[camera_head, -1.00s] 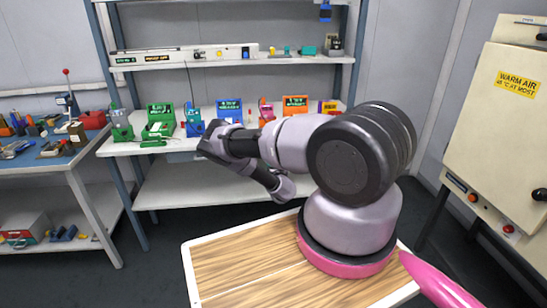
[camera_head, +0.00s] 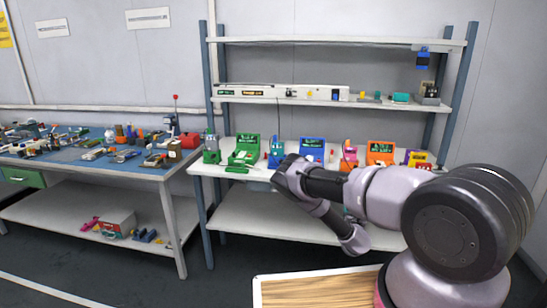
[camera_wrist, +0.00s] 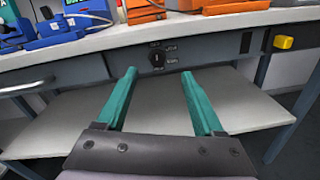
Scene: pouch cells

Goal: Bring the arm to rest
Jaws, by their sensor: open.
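My gripper (camera_wrist: 160,100) shows in the wrist view with two teal fingers spread well apart and nothing between them. It faces the front edge of the rack's worktop, with a dark panel and knob (camera_wrist: 158,60) beyond the fingers and the lower shelf (camera_wrist: 160,112) below. In the head view my arm is folded, with its bent links in front of the rack; the fingers are hidden there. The wooden board (camera_head: 315,290) lies beside the arm's base at the bottom.
The rack worktop (camera_head: 215,171) carries green, blue, orange and yellow stations. A blue-topped bench (camera_head: 130,165) full of tools stands at left. A red box (camera_head: 190,140) sits at its right end. The floor in front of the bench is clear.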

